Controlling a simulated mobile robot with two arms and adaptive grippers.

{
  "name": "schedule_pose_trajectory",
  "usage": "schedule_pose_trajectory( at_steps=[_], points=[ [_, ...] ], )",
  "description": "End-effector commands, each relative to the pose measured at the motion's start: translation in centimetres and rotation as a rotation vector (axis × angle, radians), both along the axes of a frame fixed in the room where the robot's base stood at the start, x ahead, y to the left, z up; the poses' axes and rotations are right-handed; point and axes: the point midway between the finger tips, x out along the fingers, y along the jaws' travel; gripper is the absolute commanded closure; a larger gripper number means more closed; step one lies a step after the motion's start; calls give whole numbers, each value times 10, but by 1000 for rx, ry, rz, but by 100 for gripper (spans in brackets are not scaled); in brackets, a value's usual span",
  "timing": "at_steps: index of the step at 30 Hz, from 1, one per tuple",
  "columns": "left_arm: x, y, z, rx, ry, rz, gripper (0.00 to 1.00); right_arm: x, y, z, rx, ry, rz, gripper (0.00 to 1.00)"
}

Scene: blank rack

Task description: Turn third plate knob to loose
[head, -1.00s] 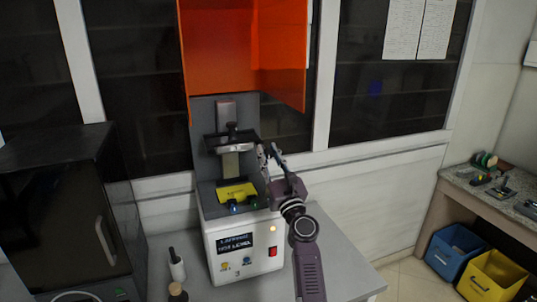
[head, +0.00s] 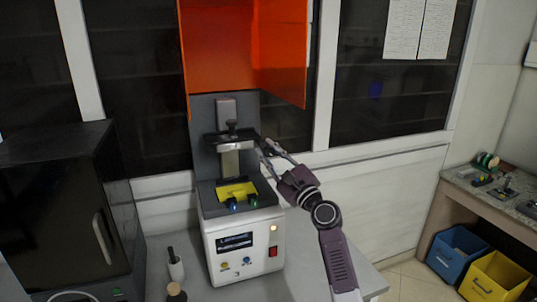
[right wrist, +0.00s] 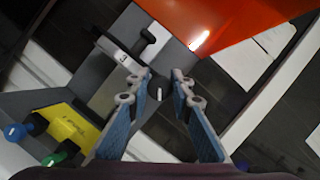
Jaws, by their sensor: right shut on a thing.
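A white and grey resin printer (head: 243,232) stands on the table with its orange cover raised. Its build plate (head: 236,142) hangs on the column above the vat, with a black knob (head: 232,127) on top. The plate and its black T-shaped handle also show in the right wrist view (right wrist: 122,57). My right gripper (head: 264,148) is at the right end of the plate, its fingers closed around a small dark knob (right wrist: 158,88) with a white mark. The fingers partly hide this knob, and I cannot read any number on it. My left gripper is out of view.
The orange cover (head: 225,50) hangs above the plate.

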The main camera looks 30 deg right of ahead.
Motion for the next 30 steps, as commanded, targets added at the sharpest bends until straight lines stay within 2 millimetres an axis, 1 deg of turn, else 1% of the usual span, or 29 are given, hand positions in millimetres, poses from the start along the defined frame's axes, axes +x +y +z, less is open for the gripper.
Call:
schedule_pose_trajectory(
  at_steps=[8,17,23,30],
  points=[
    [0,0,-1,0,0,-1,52,0,0,1,-261,62,1,100],
    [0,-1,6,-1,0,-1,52,0,1,1,-539,129,1,100],
    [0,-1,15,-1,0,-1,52,0,1,1,-723,174,1,100],
    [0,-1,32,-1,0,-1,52,0,2,1,-944,227,3,100]
  ],
)
